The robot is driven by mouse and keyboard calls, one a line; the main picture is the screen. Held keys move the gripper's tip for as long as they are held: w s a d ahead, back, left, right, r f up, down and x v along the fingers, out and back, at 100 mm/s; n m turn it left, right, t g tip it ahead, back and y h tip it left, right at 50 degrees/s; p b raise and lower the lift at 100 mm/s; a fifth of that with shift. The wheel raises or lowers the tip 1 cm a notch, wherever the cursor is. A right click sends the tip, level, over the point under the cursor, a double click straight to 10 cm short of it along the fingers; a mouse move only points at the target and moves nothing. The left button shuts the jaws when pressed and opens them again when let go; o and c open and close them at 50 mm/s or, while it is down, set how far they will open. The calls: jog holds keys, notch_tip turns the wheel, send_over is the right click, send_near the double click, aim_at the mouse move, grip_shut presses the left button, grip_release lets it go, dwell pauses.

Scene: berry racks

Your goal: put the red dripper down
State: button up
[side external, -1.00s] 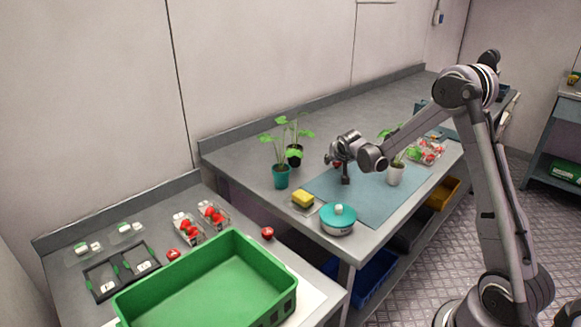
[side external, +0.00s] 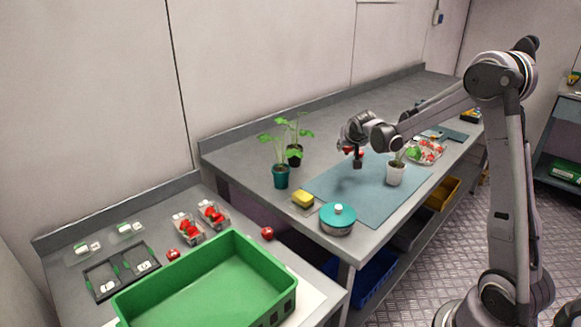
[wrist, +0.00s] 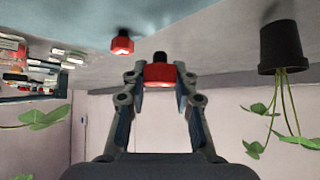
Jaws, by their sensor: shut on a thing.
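My gripper (side external: 357,157) is over the blue-grey mat (side external: 335,205), left of the white-potted plant (side external: 395,174). In the wrist view its fingertips are shut on a red dripper (wrist: 159,73) with a dark end pointing toward the mat. The dripper looks held above the mat; the exact gap cannot be told. A second red piece with a dark end (wrist: 122,44) is at the mat, apart from the held one. In the side view the gripper mostly hides the held dripper.
A yellow sponge (side external: 303,199) and a teal-lidded round pot (side external: 338,218) stand at the mat's near left. Two potted plants (side external: 281,176) are behind it. A berry punnet (side external: 425,151) lies to the right.

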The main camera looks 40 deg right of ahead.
jog(key=s+d+r, duration=0.4)
jog(key=s+r, duration=0.1)
jog(key=s, duration=0.2)
jog(key=a+n+t+y, duration=0.2)
jog(key=a+n+y, duration=0.3)
jog(key=a, duration=3)
jog(key=d+m+g+h, duration=0.2)
jog(key=d+m+h, duration=0.3)
jog(key=d, duration=3)
jog(key=shift+s+d+r, duration=0.2)
jog(key=shift+s+d, duration=0.05)
jog(key=shift+s, duration=0.05)
jog(key=w+a+f, duration=0.2)
jog(key=w, duration=0.1)
jog(key=w+a+f, duration=0.2)
jog(key=w, duration=0.1)
jog(key=w+a+f, duration=0.2)
jog(key=w+f, duration=0.1)
jog(key=w, duration=0.1)
jog(key=shift+f, duration=1.85)
